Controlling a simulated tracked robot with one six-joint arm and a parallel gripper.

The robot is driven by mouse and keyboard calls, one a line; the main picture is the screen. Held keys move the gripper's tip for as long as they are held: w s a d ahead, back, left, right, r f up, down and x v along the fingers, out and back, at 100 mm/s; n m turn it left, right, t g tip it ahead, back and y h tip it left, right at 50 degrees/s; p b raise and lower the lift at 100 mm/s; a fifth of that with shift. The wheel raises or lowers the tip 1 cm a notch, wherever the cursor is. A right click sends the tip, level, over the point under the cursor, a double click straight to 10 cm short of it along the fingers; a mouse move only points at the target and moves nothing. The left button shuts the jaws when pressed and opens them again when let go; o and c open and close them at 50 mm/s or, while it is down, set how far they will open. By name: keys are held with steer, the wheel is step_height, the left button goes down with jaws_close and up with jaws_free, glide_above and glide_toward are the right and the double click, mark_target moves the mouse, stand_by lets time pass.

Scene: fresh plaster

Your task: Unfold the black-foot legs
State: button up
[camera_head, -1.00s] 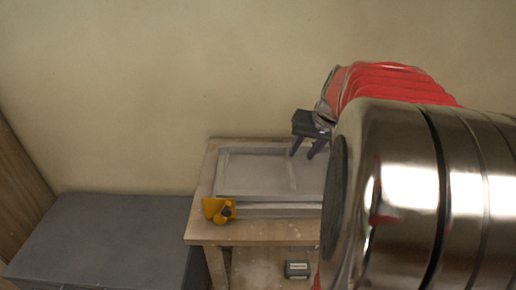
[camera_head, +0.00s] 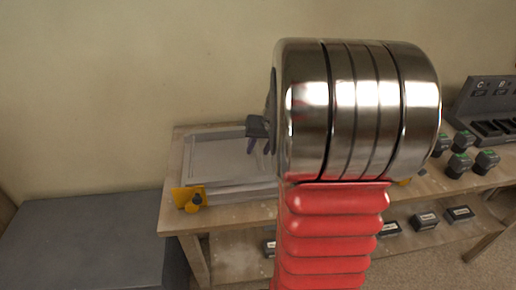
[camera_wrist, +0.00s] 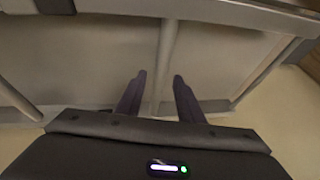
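A grey framed panel (camera_head: 215,160) lies flat on the wooden workbench. In the wrist view its underside (camera_wrist: 105,55) shows grey tubes, with one bar (camera_wrist: 168,50) running between two long rails. A black piece (camera_wrist: 54,5) sits on the rail at the top left; I cannot tell if it is a foot. My gripper (camera_head: 258,148) is over the panel's right part in the head view. In the wrist view my gripper (camera_wrist: 158,82) has its two dark fingers apart, with nothing between them but the bar seen beyond. My arm hides the panel's right end.
A yellow clamp (camera_head: 188,199) sits at the panel's front left corner. A grey box (camera_head: 85,235) stands left of the bench. Several black knobs with green marks (camera_head: 460,163) and a dark rack (camera_head: 490,108) are at the right. Small labelled boxes (camera_head: 424,221) lie on the lower shelf.

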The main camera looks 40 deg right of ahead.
steer(key=shift+c, duration=0.2)
jaws_close()
